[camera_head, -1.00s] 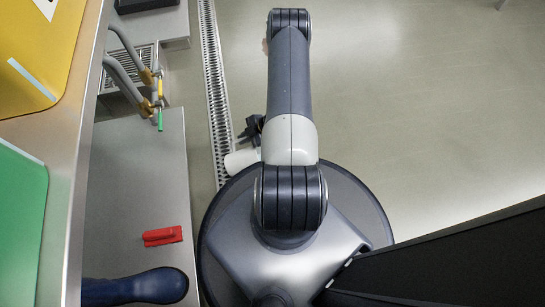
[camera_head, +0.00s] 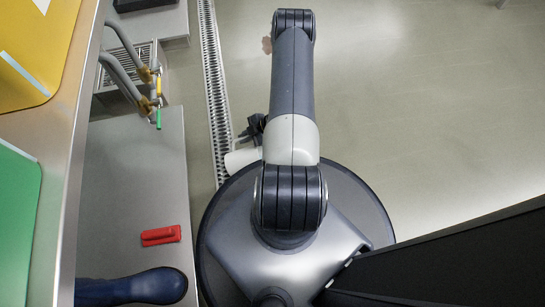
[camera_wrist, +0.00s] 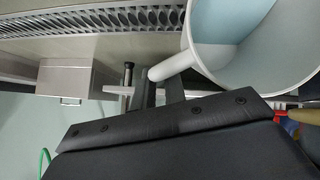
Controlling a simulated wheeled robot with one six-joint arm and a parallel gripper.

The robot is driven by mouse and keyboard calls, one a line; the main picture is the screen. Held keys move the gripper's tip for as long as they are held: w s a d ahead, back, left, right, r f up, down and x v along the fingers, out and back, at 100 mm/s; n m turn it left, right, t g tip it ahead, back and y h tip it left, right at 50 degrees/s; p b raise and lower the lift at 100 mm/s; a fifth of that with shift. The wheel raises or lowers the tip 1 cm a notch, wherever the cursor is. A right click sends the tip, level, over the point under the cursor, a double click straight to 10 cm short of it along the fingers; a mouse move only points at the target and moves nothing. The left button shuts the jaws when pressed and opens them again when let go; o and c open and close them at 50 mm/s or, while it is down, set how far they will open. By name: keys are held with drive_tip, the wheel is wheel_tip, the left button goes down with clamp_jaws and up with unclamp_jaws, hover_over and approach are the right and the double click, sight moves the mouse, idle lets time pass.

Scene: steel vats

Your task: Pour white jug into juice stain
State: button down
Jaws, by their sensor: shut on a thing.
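The white jug (camera_wrist: 270,65) fills the upper right of the wrist view, its wide mouth facing the camera. A pale blue area (camera_wrist: 222,22) shows inside; I cannot tell if it is liquid. My gripper (camera_wrist: 158,90) is shut on the jug's handle (camera_wrist: 172,62). In the head view my gripper (camera_head: 252,128) is dark and partly hidden behind my arm, with part of the white jug (camera_head: 242,160) beside it, near the floor drain. A small brownish patch (camera_head: 267,45) shows on the floor beside my arm's upper end; most of any stain there is hidden.
A long drain grate (camera_head: 213,90) runs along the floor. Left of it is a grey steel platform (camera_head: 130,200) with a red object (camera_head: 161,235), a blue boot-like shape (camera_head: 135,287) and pipes with valves (camera_head: 150,90). Open floor (camera_head: 430,110) lies to the right.

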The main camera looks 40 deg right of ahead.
drive_tip(key=shift+s+d+f+t+y+b, duration=0.35)
drive_tip(key=shift+d+b, duration=0.25)
drive_tip(key=shift+b, duration=0.3)
idle(0.9)
drive_tip(key=shift+s+d+t+y, duration=0.25)
drive_tip(key=shift+s+d+y, duration=0.15)
drive_tip(key=shift+d, duration=0.15)
idle(0.9)
